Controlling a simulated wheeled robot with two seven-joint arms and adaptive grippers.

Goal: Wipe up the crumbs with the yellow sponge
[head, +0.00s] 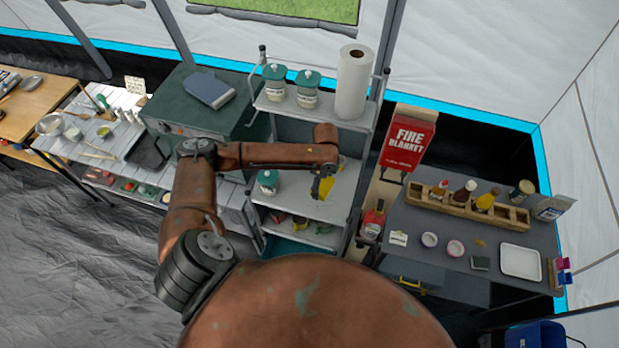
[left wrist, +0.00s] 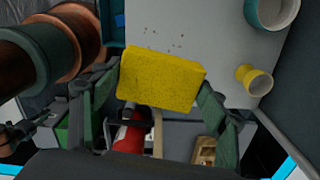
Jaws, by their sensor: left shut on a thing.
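The yellow sponge (left wrist: 162,80) is between the fingers of my left gripper (left wrist: 160,98) in the left wrist view, and the gripper is shut on it. In the head view my left gripper (head: 319,188) is at the middle shelf of the grey rack, with a yellow bit of the sponge (head: 326,186) showing. Several small dark crumbs (left wrist: 176,40) lie on the pale grey shelf (left wrist: 205,30), just beyond the sponge in the left wrist view. I cannot tell whether the sponge touches the shelf. My right gripper is not in view.
A yellow cup (left wrist: 254,79) and a teal-and-white vessel (left wrist: 272,10) stand right of the crumbs in the left wrist view. A lidded jar (head: 268,182) is at the shelf's left. The upper shelf (head: 320,112) holds jars and a paper roll (head: 354,82).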

